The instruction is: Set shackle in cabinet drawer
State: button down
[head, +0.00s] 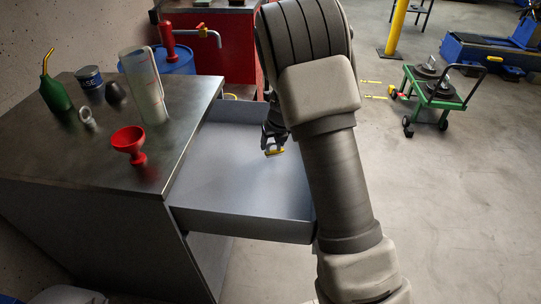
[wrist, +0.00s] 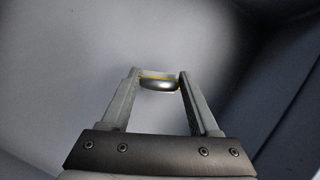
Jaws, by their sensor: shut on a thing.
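The cabinet drawer (head: 225,175) is pulled open to the right of the cabinet in the head view, and its grey floor is bare where I can see it. My gripper (head: 273,150) is over the drawer, inside its outline. In the wrist view my gripper (wrist: 159,82) has its two fingers shut on the shackle (wrist: 159,85), a small rounded metal piece with a yellow edge. The shackle shows as a small yellow piece at the fingertips in the head view (head: 274,153). I cannot tell its exact height above the drawer floor. My arm hides the drawer's right side.
The cabinet top (head: 100,160) holds a red funnel (head: 130,142), a clear jug (head: 145,88), a green bottle (head: 55,92), a blue tin (head: 90,77) and a pale ring (head: 87,116). A blue drum (head: 175,62) stands behind. A green cart (head: 440,92) stands on open floor at right.

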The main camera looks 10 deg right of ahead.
aim_at(273, 151)
jog(key=shift+f+b, duration=0.6)
jog(key=shift+f, duration=1.05)
jog(key=shift+f, duration=0.15)
jog(key=shift+c, duration=0.6)
grip_release()
